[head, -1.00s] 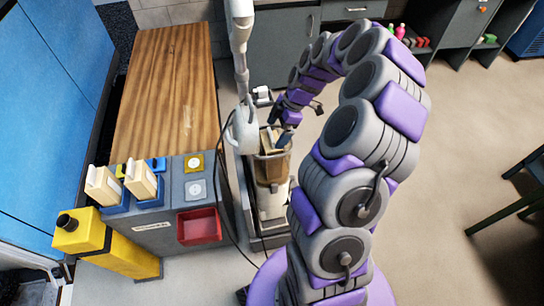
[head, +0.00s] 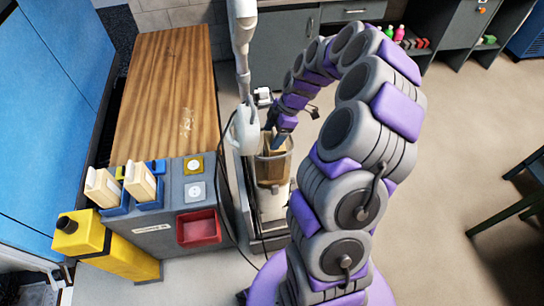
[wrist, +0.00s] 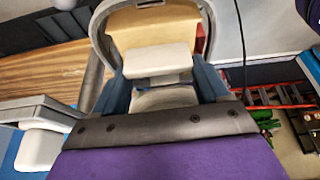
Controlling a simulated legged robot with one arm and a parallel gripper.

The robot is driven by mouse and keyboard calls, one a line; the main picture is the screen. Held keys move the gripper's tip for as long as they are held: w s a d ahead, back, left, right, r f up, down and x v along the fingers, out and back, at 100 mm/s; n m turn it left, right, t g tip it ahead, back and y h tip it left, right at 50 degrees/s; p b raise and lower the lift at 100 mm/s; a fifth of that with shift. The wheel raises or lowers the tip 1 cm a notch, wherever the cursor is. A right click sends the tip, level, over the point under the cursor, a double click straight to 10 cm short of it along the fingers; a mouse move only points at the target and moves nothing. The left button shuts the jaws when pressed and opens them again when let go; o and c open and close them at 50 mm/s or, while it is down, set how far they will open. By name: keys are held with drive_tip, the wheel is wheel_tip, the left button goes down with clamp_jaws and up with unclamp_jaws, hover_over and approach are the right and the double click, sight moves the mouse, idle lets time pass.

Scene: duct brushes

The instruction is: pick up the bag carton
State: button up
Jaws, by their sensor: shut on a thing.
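The bag carton (head: 273,166) is a tan-brown box inside the clear-walled bin of an upright machine, at the middle of the head view. In the wrist view the tan carton (wrist: 178,31) fills the top middle, with a pale block-like part in front of it. My gripper (head: 275,142) reaches down into the bin's open top. In the wrist view its blue fingers stand on either side of the pale part, shut on the carton. The lower fingers and the exact contact are hidden.
The grey rim of the bin (wrist: 99,24) curves close around the carton. A white column (head: 241,50) stands just left of my gripper. A grey stand with a red tray (head: 199,228) and two cream blocks in blue holders is left.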

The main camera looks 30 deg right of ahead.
drive_tip(key=shift+a+f, duration=0.15)
drive_tip(key=shift+a, duration=0.15)
drive_tip(key=shift+c, duration=0.7)
drive_tip(key=shift+a, duration=0.35)
drive_tip(key=shift+d, duration=0.3)
drive_tip(key=shift+w+d+r, duration=0.15)
drive_tip(key=shift+d+r, duration=0.05)
drive_tip(key=shift+r, duration=0.2)
wheel_tip(320, 180, up, 17)
drive_tip(key=p, duration=0.4)
drive_tip(key=s+d+p, duration=0.2)
drive_tip(key=s+d, duration=0.2)
drive_tip(key=d, duration=1.3)
wheel_tip(320, 180, up, 20)
drive_tip(key=p, duration=1)
drive_tip(key=shift+s+d+r, duration=0.2)
